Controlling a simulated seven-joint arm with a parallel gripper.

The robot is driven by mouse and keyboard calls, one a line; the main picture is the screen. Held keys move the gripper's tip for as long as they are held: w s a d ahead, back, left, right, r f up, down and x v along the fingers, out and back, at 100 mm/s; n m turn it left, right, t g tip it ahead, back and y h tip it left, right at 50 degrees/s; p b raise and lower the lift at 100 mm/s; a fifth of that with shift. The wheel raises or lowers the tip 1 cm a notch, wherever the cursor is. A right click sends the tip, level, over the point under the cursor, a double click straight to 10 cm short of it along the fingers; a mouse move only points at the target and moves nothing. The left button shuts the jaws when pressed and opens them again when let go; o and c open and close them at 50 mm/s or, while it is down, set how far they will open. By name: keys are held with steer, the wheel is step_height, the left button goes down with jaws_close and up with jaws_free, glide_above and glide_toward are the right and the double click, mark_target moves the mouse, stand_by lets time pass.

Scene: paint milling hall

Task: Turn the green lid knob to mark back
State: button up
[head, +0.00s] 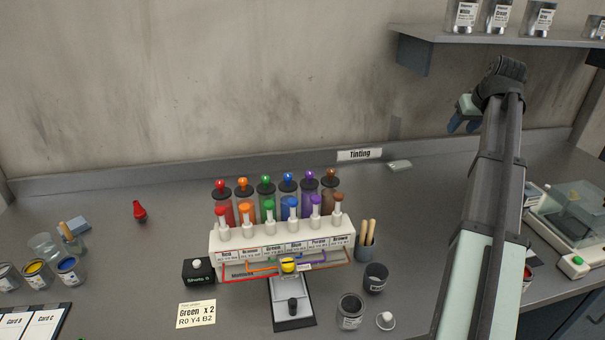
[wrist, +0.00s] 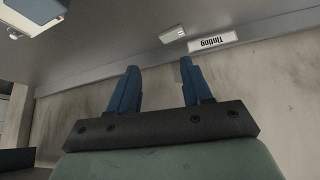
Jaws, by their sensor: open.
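The tinting rack (head: 217,246) stands on the bench in the head view, with a back row of coloured, dark-lidded canisters and a front row of coloured-topped white parts. The green canister's lid knob (head: 265,179) is in the back row, third from the left. A green top (head: 268,204) is in front of it. Which way the knob points, and any marks around it, are too small to read. My gripper (head: 463,126) is up at the right, well away from the rack. In the wrist view my gripper (wrist: 159,68) is open, with nothing between its blue fingers.
A yellow item (head: 288,265) sits at the rack's front, above a grey stand (head: 292,318). A card (head: 196,313) reads "Green x 2, R0 Y4 B2". A stick cup (head: 366,248) and dark pot (head: 375,278) stand right of the rack. A shelf (head: 480,35) overhangs at the upper right.

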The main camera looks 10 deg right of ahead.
steer(key=w+a+r+n+y, duration=0.1)
steer(key=w+a+r, duration=0.1)
steer(key=a, duration=1.3)
step_height(320, 180, up, 3)
steer(key=n+g+y, duration=0.1)
steer(key=n+g, duration=0.1)
steer(key=n, duration=0.2)
glide_above(266, 177)
steer(key=s+d, duration=0.1)
steer(key=s, duration=0.5)
steer(key=x, duration=1.3)
steer(key=shift+w+a, duration=0.1)
steer(key=shift+w, duration=0.15)
steer(key=shift+c, duration=0.3)
jaws_close()
